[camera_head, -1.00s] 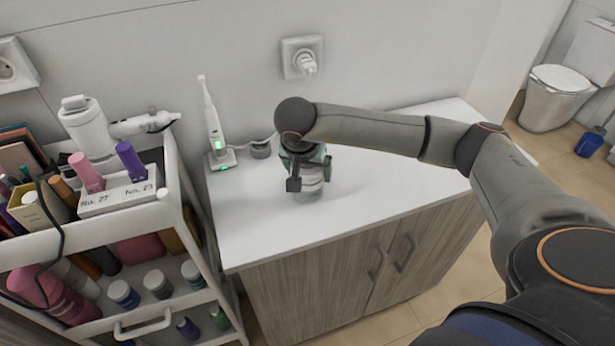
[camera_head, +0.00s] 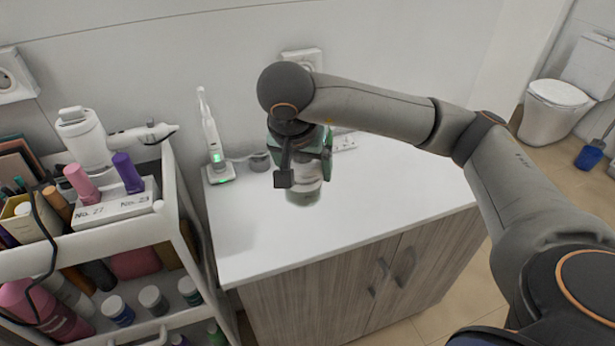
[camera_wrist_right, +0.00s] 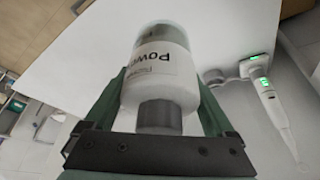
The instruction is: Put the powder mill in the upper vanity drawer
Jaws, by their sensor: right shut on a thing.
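The powder mill (camera_wrist_right: 160,72) is a white cylinder with a grey cap and dark lettering that begins "Pow". In the right wrist view it sits between the fingers of my right gripper (camera_wrist_right: 160,100). In the head view my right gripper (camera_head: 303,165) is shut on the powder mill (camera_head: 303,192), partly hiding it, and holds it above the white countertop (camera_head: 370,205). The wooden vanity cabinet (camera_head: 330,285) below shows two dark handles on its front. No open drawer shows. My left gripper is not in view.
An electric toothbrush (camera_head: 211,140) stands on its lit charger at the back left of the counter. A white cart (camera_head: 90,238) with cosmetics and a hair dryer stands left of the vanity. The counter's right side is clear.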

